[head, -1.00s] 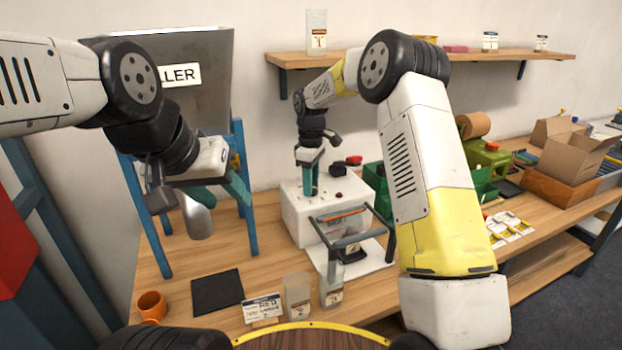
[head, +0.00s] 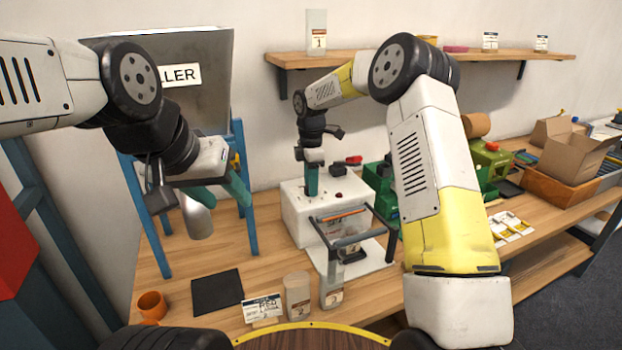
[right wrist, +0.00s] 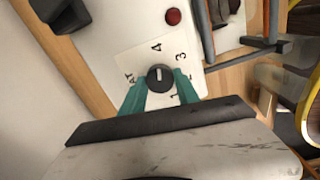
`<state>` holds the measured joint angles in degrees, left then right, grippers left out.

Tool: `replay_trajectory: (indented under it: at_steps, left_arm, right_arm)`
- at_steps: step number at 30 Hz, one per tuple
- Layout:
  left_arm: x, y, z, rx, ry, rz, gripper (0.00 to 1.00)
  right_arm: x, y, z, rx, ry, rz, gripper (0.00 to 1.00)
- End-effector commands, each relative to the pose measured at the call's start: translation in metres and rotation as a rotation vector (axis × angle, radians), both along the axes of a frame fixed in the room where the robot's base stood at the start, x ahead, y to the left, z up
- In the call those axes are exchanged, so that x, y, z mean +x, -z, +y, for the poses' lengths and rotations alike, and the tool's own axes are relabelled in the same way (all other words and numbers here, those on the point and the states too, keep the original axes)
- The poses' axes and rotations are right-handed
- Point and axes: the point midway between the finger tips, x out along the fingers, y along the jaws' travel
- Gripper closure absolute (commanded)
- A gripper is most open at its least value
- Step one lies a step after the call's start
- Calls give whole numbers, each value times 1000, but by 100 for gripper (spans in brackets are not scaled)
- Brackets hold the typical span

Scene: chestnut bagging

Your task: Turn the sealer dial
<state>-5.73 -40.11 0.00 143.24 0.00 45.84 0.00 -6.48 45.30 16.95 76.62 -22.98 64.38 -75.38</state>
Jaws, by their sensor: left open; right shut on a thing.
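The sealer (head: 302,212) is a white box on the bench with a frame at its front. Its dial (right wrist: 160,77) is a black knob with a white pointer line, ringed by printed numbers, in the right wrist view. My right gripper (right wrist: 160,82) has its green fingers shut on the dial from both sides. In the head view my right gripper (head: 311,180) points down onto the sealer's top and hides the dial. My left gripper (head: 222,195) is open and empty near the steel hopper (head: 190,80) at the left.
A red button (right wrist: 173,17) sits beside the dial's numbers. Two more bags (head: 298,297), a label card (head: 262,308), a dark mat (head: 217,291) and an orange cup (head: 152,304) are nearer.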

Motion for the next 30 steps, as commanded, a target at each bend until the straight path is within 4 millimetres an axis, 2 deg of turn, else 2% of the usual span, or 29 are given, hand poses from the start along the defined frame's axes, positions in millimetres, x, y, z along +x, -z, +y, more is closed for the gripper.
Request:
replay_trajectory:
  at_steps: [14,15,17,26,30]
  left_arm:
    - [0,0,0,0,0,0,53]
    - [0,0,0,0,0,0,53]
    - [0,0,0,0,0,0,53]
    - [0,0,0,0,0,0,53]
    - [0,0,0,0,0,0,53]
  right_arm:
    - [1,-1,0,0,-12,-5,100]
    - [1,-1,0,0,-12,-5,55]
    - [1,-1,0,0,-12,-4,43]
    - [0,-1,0,-1,-11,-1,41]
    - [1,-10,0,1,-11,-3,41]
